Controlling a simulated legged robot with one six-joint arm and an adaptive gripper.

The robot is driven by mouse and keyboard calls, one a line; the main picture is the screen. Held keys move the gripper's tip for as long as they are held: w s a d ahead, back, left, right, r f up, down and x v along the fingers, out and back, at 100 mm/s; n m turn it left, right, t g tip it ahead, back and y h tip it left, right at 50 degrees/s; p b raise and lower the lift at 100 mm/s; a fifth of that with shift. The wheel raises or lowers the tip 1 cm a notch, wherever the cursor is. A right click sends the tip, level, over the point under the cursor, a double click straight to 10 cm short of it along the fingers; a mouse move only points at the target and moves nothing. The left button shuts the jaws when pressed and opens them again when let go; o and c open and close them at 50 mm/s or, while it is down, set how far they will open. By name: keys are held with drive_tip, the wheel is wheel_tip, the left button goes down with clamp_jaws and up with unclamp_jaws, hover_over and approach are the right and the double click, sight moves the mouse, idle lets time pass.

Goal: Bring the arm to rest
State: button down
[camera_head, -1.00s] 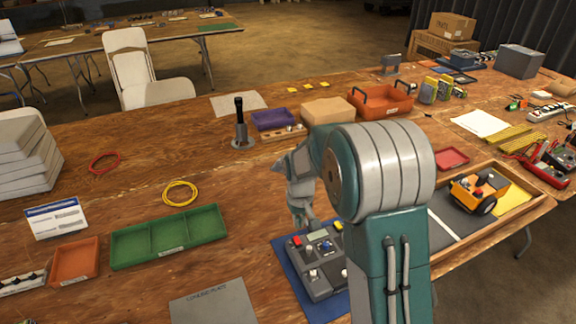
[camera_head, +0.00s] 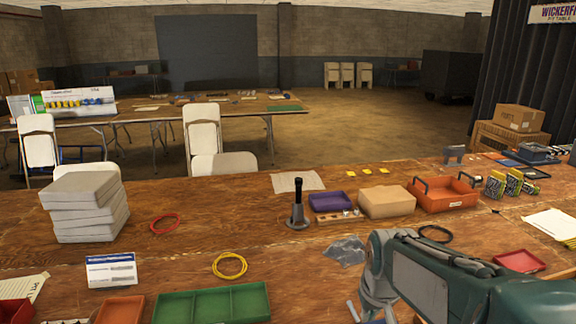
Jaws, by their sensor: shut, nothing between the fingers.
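My arm (camera_head: 435,275) is in the lower right of the head view, folded low over the front of the wooden table. Its teal upper links run from the bottom right corner towards the middle. My gripper (camera_head: 374,308) points down at the bottom edge of the picture, left of the arm links. It is shut and empty, and its lowest part is cut off by the frame. What lies directly under it is hidden.
A clear plastic bag (camera_head: 345,250) lies just behind my gripper, and a black cable ring (camera_head: 435,233) lies behind the arm. A green tray (camera_head: 212,304) is to the left. A black-handled tool (camera_head: 298,205) stands upright. An orange bin (camera_head: 443,194) is farther back.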

drive_tip(key=s+r+m+t, duration=0.1)
drive_tip(key=s+r, duration=0.3)
drive_tip(key=s, duration=1)
drive_tip(key=shift+s+r+t, duration=0.4)
drive_tip(key=shift+t, duration=0.5)
